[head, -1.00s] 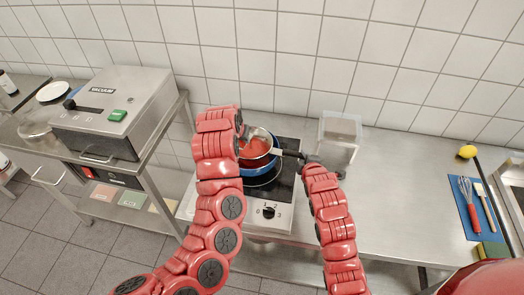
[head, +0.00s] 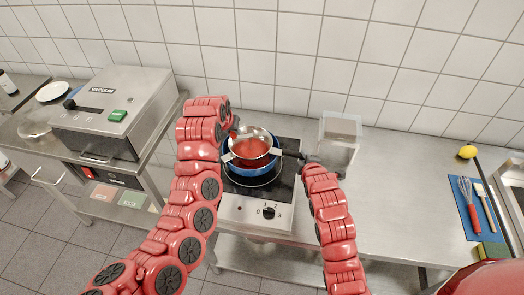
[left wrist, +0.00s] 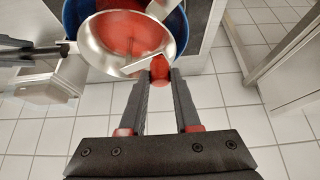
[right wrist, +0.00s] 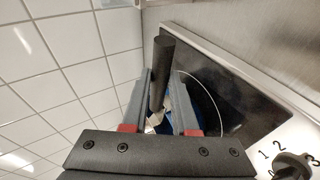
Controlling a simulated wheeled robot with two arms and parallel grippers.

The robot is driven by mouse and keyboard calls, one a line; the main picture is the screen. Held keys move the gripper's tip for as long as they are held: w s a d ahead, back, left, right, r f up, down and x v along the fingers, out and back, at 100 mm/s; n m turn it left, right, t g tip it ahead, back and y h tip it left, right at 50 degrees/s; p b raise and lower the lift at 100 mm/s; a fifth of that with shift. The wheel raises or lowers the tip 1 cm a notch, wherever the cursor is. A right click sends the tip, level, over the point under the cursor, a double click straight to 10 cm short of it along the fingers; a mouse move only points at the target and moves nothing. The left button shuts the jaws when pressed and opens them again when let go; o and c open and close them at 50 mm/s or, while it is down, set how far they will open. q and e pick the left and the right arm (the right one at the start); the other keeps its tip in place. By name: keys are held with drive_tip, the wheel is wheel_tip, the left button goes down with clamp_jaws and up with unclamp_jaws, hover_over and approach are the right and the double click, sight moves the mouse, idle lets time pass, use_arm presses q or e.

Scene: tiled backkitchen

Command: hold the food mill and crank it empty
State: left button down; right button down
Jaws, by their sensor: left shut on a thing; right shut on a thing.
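The food mill (head: 251,149) is a steel bowl with red food in it, sitting on a blue pot (head: 236,172). In the left wrist view its bowl (left wrist: 97,62) shows red inside and a metal crank arm. My left gripper (left wrist: 159,76) is shut on the red crank knob (left wrist: 159,68) at the bowl's rim; in the head view it is at the bowl's upper left, partly hidden by my arm. My right gripper (head: 304,159) is shut on the mill's black handle (right wrist: 162,62), right of the bowl. The pot's contents are hidden.
The pot stands on a black-topped hob (head: 278,182) with a front knob. A clear container (head: 340,140) stands close behind my right gripper. A vacuum machine (head: 110,110) is to the left. A blue mat with a whisk (head: 467,205) and a lemon (head: 467,152) lie far right.

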use_arm(q)
drive_tip(key=shift+w, duration=0.15)
drive_tip(key=shift+w+r, duration=0.2)
drive_tip(key=shift+w, duration=0.15)
drive_tip(key=shift+w+d, duration=0.15)
drive_tip(key=shift+w, duration=0.25)
drive_tip(key=shift+w+f, duration=0.15)
drive_tip(key=shift+w, duration=0.5)
drive_tip(key=shift+d, duration=0.1)
drive_tip(key=shift+w+d, duration=0.95)
drive_tip(key=shift+w, duration=0.15)
